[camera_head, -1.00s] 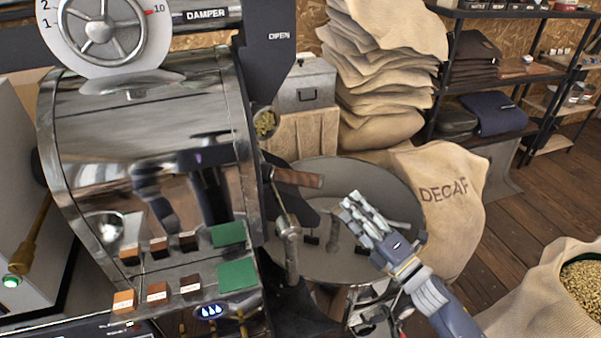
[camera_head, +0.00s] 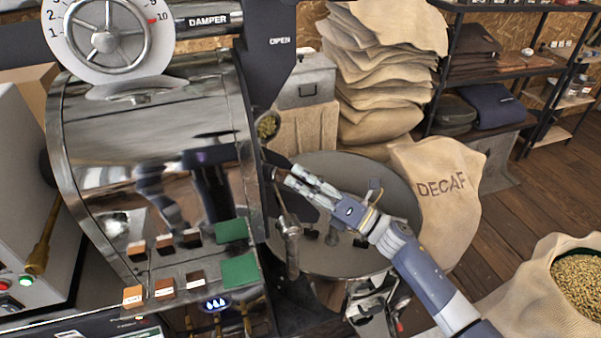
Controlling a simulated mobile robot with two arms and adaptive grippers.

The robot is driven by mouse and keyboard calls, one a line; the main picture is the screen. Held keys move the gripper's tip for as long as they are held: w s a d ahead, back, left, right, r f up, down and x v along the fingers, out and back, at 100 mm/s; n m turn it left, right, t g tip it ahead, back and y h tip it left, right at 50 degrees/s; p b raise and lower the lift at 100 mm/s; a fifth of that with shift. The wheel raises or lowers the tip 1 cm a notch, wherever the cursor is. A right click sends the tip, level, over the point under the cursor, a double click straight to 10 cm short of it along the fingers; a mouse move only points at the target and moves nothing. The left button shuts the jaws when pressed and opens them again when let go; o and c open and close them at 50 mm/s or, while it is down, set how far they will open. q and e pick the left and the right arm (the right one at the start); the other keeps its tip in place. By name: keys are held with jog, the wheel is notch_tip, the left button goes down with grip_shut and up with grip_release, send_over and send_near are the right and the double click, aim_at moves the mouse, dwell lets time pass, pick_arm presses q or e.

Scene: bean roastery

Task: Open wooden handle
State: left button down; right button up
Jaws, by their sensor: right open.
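The wooden handle (camera_head: 279,172) is a short brown bar at the right side of the shiny roaster drum, above the round cooling tray (camera_head: 390,235). My right gripper (camera_head: 296,176) comes in from the lower right, with its open fingertips at the handle. The fingers cover much of the handle's right part. Whether they touch it or stand around it, I cannot tell. My left gripper is not in view.
The steel roaster (camera_head: 150,135) with a damper wheel (camera_head: 105,38) fills the left. A DECAF sack (camera_head: 445,190) stands close beyond the tray. A sack of beans (camera_head: 575,285) is at the lower right. Open wooden floor lies on the right.

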jog(key=shift+w+a+r, duration=0.1)
jog(key=shift+w+a, duration=0.15)
jog(key=shift+a, duration=0.1)
jog(key=shift+c, duration=0.6)
grip_shut()
jog(key=shift+s+d, duration=0.1)
jog(key=shift+d, duration=0.35)
jog(key=s+d+b, duration=0.2)
jog(key=d+b, duration=0.1)
jog(key=d, duration=0.6)
jog(key=shift+s+d+b, duration=0.15)
jog(key=shift+s+b, duration=0.15)
jog(key=shift+o, duration=0.6)
grip_release()
